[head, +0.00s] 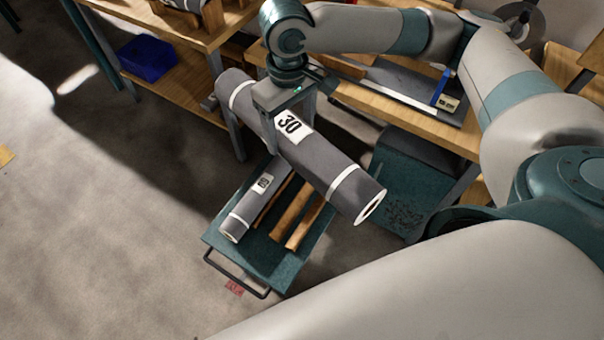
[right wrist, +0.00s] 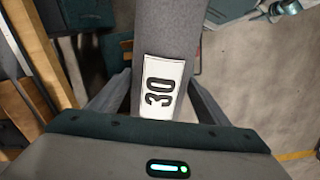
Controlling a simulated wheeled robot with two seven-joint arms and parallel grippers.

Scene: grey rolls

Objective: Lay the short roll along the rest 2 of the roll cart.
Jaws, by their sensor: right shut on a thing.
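My right gripper (head: 287,118) is shut around the middle of a grey roll with a white "30" label (head: 338,175). The roll has white bands near its ends and hangs slantwise above the roll cart (head: 283,262), apart from its deck as far as I can tell. The right wrist view shows the same roll (right wrist: 168,30) between the fingers. A second grey roll (head: 238,223) with a small label lies on the cart's left side. Wooden rest strips (head: 303,228) show beside it; their far ends are hidden under the held roll. My left gripper is not in view.
A wooden bench (head: 400,118) with a grey tray stands behind the held roll. Another wooden shelf unit (head: 195,95) stands at the back left, with a blue bin (head: 147,58) on its lower shelf. The floor left of the cart (head: 90,230) is clear.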

